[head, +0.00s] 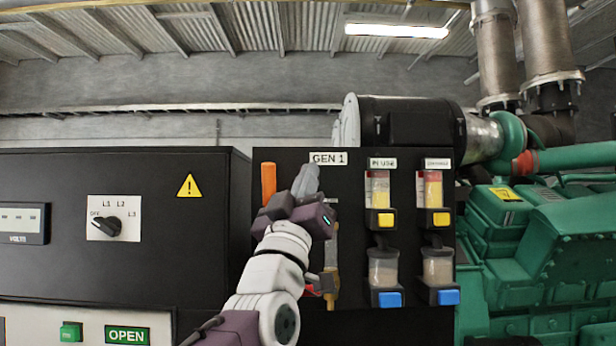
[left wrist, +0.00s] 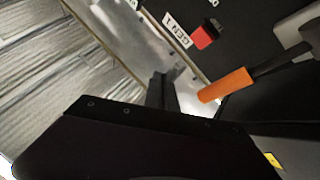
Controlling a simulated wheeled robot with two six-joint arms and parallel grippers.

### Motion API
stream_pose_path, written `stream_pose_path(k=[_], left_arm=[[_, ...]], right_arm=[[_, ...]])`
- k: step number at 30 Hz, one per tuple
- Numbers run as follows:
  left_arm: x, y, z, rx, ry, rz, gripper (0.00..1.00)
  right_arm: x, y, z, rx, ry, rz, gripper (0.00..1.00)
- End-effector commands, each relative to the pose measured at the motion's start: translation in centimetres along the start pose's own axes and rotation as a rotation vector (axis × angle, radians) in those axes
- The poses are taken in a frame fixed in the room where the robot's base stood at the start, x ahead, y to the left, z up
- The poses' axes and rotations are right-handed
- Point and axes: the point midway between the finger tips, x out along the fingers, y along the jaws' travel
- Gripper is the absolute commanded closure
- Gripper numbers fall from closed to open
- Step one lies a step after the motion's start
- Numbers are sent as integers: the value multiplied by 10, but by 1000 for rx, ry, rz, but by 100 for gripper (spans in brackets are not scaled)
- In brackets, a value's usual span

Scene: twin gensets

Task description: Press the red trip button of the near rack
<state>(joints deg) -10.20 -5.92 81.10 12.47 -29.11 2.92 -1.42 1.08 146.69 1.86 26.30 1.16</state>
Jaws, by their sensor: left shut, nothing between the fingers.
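The near rack, a black panel labelled GEN 1 (head: 328,158), stands in the middle of the head view. A red button on a black base (left wrist: 203,37) shows beside the GEN 1 label in the left wrist view. In the head view my left gripper and arm cover that area, so the button cannot be made out there. My left gripper (head: 307,182) is shut and empty, tips pointing up just below the label. Its dark fingers show in the left wrist view (left wrist: 161,92), apart from the button in the picture. I cannot tell whether they touch the panel. My right gripper is out of view.
An orange handle (head: 268,183) is left of my gripper. To the right are filter bowls with yellow (head: 386,220) and blue (head: 390,299) parts. A black cabinet with a selector knob (head: 108,226) stands left, a green engine (head: 540,240) right. A red piece (head: 312,290) shows beside my arm.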

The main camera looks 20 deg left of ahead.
Motion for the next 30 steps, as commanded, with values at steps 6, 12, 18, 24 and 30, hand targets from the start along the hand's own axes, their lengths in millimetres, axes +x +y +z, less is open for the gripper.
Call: stream_pose_path(k=[6,12,18,24,30], left_arm=[[11,-6,6,3,-4,-2,100],[33,-21,20,3,-4,-4,100],[50,-35,35,1,-4,-2,100],[60,-43,44,1,-3,-1,100],[61,-45,46,1,-2,-1,100]], right_arm=[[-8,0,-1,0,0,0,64],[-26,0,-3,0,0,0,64],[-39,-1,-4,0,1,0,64],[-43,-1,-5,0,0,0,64],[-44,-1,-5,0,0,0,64]])
